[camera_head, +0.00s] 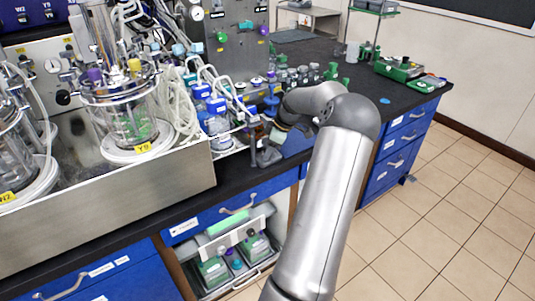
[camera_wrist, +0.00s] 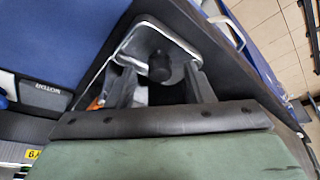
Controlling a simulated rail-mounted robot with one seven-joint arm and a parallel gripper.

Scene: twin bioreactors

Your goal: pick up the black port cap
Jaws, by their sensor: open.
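A small black cap (camera_wrist: 160,65), which looks like the port cap, shows in the wrist view on a shiny metal plate (camera_wrist: 143,38) with rounded corners. My gripper (camera_wrist: 161,75) is open, with one finger on each side of the cap. I cannot tell whether either finger touches it. In the head view my gripper (camera_head: 266,150) is low at the bench's front edge, beside the blue-capped bottles. The cap cannot be made out in that view.
Blue-capped bottles (camera_head: 211,118) and tubing stand left of my gripper. A glass bioreactor vessel (camera_head: 130,112) stands farther left in a metal tray. Small dark-capped bottles (camera_head: 303,76) stand behind my arm. The black bench top (camera_head: 400,98) has free room at the right.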

